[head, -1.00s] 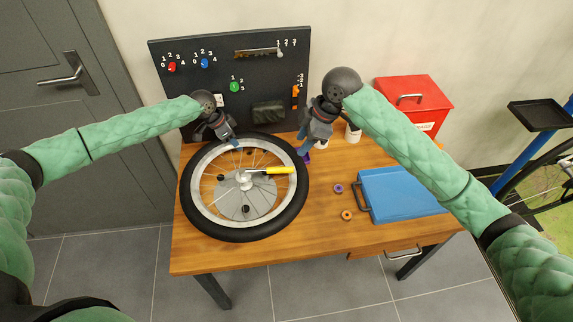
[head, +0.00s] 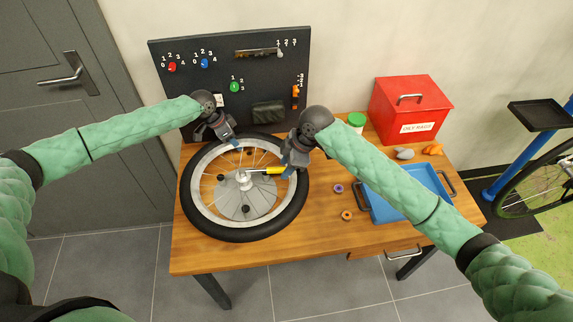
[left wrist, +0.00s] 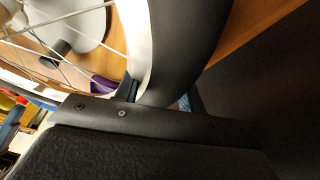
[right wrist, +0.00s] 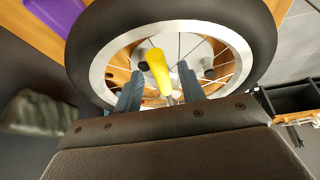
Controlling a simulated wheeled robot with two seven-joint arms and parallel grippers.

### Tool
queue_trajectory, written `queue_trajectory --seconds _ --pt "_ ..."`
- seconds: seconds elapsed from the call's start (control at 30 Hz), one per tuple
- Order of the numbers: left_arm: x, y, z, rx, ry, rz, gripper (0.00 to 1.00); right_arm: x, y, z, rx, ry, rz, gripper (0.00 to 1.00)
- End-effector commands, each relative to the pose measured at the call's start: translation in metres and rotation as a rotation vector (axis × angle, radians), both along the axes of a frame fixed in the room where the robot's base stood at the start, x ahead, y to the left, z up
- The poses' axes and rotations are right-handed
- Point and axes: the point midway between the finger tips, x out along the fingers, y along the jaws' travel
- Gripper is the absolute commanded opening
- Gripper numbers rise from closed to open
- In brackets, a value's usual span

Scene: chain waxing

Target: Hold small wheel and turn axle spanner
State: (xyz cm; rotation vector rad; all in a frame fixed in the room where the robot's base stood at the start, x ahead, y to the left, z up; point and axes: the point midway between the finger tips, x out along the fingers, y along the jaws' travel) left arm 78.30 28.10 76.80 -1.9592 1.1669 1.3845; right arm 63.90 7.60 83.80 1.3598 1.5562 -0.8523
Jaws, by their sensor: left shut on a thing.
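The small wheel (head: 207,215) lies flat on the wooden table, with a black tire, pale rim and grey disc around its hub. The axle spanner (head: 272,170) has a yellow handle and sits at the hub, its handle pointing right. My left gripper (head: 236,146) is shut on the wheel's rim at the far side; the rim (left wrist: 150,50) fills much of the left wrist view. My right gripper (head: 290,172) is at the handle's end. In the right wrist view its fingers (right wrist: 157,92) stand apart on both sides of the yellow handle (right wrist: 158,70), with gaps showing.
A blue tray (head: 400,216) stands right of the wheel, with small purple (head: 339,188) and orange (head: 347,215) rings between. A red box (head: 408,100) and green-lidded jar (head: 356,120) stand behind. A black tool board (head: 235,60) rises at the back.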

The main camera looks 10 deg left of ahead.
Motion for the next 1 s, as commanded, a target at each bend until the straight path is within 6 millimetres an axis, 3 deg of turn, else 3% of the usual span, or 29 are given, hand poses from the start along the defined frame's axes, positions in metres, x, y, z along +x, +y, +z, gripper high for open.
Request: queue_trajectory --seconds 0.23,0.43,0.77,1.0 --pt "0.001 0.001 0.001 0.000 -0.002 0.001 0.00 0.000 0.000 -0.001 0.000 0.000 0.000 0.40" --pt "0.001 0.001 0.001 0.000 -0.002 0.001 0.00 0.000 0.000 0.000 0.000 0.000 0.000 0.00" --pt "0.001 0.001 0.000 0.001 -0.002 0.001 0.00 -0.002 0.000 0.000 0.000 -0.001 -0.013 0.00" --pt "0.001 0.001 0.000 0.001 -0.001 0.002 0.00 -0.015 -0.001 -0.001 0.002 -0.001 -0.104 0.00"
